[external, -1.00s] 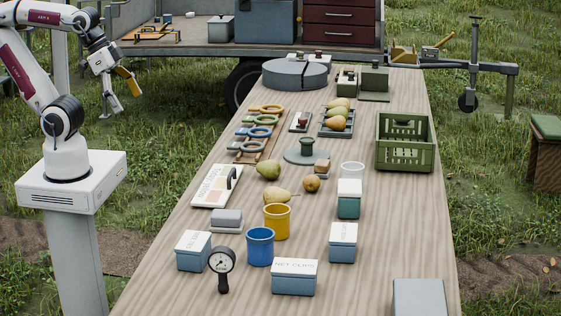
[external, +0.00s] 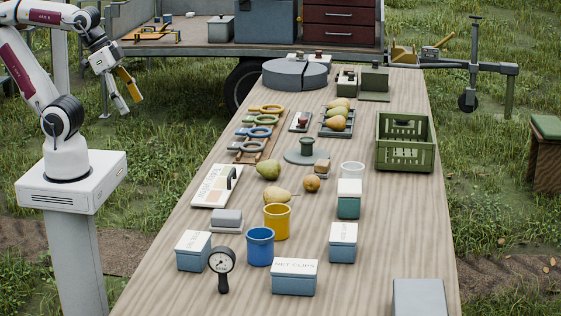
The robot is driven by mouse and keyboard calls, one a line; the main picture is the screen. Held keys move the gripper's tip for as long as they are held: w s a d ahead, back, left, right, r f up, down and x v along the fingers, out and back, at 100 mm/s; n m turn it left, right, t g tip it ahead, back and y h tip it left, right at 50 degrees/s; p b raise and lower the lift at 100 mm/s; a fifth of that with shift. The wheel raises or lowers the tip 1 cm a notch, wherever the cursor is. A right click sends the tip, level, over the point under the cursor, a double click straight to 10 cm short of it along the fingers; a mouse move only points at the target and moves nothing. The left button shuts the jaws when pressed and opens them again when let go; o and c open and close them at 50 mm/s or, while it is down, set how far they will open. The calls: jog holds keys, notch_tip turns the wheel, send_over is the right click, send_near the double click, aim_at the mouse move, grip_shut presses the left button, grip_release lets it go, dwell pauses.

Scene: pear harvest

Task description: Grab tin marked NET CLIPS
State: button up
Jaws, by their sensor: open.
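The tin marked NET CLIPS (external: 294,283) is a blue-grey box with a white lettered lid. It stands upright near the front of the table, right of a dial gauge and in front of a blue cup. My gripper (external: 131,103) is open and empty at the upper left, over the grass beside the table, far from the tin. Similar white-lidded tins stand at the left (external: 193,251), at the right (external: 343,242) and farther back (external: 349,199); their labels are too small to read.
A grey box (external: 419,297) stands at the front right. Pears (external: 268,170) and a green crate (external: 404,143) are farther back. Bare table lies between tin and grey box.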

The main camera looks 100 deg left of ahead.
jog(key=w+d+r+m+y, duration=0.1)
jog(key=w+d+m, duration=0.1)
jog(key=w+m, duration=0.7)
jog(key=w+d+r+m+y, duration=0.1)
jog(key=w+m, duration=0.3)
jog(key=w, duration=1)
jog(key=m+t+h, duration=0.2)
jog(key=m+t, duration=0.1)
jog(key=m, duration=2)
send_over(293, 265)
jog(key=s, duration=0.5)
notch_tip(293, 265, down, 24)
jog(key=shift+r, duration=0.15)
jog(key=shift+x, duration=1.3)
jog(key=shift+w, duration=0.1)
jog(key=shift+x, duration=2.5)
